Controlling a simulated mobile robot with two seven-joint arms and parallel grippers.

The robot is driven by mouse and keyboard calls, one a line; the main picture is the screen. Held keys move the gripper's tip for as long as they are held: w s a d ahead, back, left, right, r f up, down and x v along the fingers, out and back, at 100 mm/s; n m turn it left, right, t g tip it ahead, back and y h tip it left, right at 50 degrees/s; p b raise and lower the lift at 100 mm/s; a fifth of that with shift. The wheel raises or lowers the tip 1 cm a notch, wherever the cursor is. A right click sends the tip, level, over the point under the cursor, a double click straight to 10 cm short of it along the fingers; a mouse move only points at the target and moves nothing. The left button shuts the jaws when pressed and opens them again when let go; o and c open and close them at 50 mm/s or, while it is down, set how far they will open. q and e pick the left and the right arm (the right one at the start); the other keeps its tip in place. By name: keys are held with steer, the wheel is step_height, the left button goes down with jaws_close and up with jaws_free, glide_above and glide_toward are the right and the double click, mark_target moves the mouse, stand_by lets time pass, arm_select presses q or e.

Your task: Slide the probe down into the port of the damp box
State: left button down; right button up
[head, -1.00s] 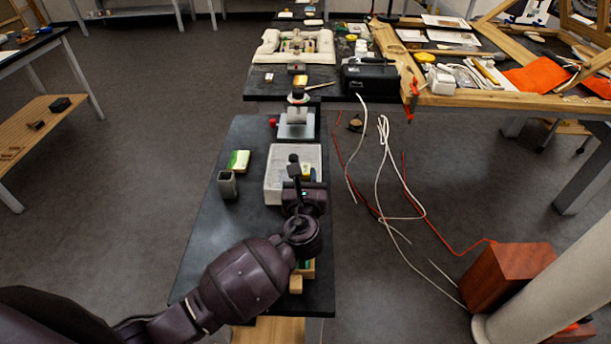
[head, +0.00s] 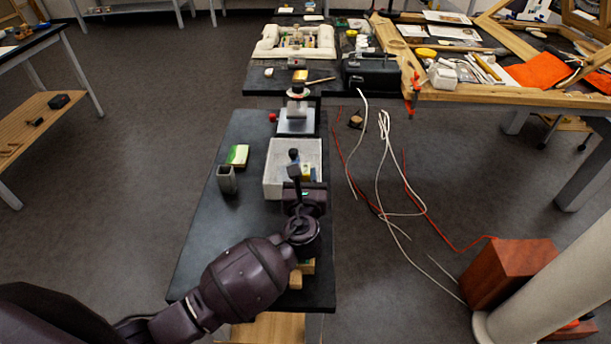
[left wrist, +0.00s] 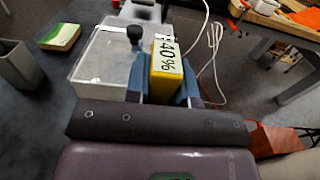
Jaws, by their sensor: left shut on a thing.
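My left gripper (left wrist: 165,82) is shut on the yellow probe (left wrist: 166,62), which has a white label reading "40%". In the left wrist view the probe stands between the two blue-grey fingers. The damp box (left wrist: 98,55) is a pale, translucent box just beyond and to the left of the probe. In the head view the box (head: 280,158) sits on the dark bench, and my left gripper (head: 306,182) is over its near right part. A dark round knob (left wrist: 135,34) shows beside the probe. The port and the probe's lower end are hidden. My right gripper is not in view.
A green and cream block (head: 238,155) and a grey open-topped holder (head: 227,180) stand left of the box. A metal stand (head: 296,120) is behind it. Small wooden blocks (head: 296,279) lie near my wrist.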

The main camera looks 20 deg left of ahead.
arm_select(q)
steer(key=shift+s+f+b, duration=0.1)
steer(key=shift+f+b, duration=0.3)
steer(key=shift+f, duration=0.35)
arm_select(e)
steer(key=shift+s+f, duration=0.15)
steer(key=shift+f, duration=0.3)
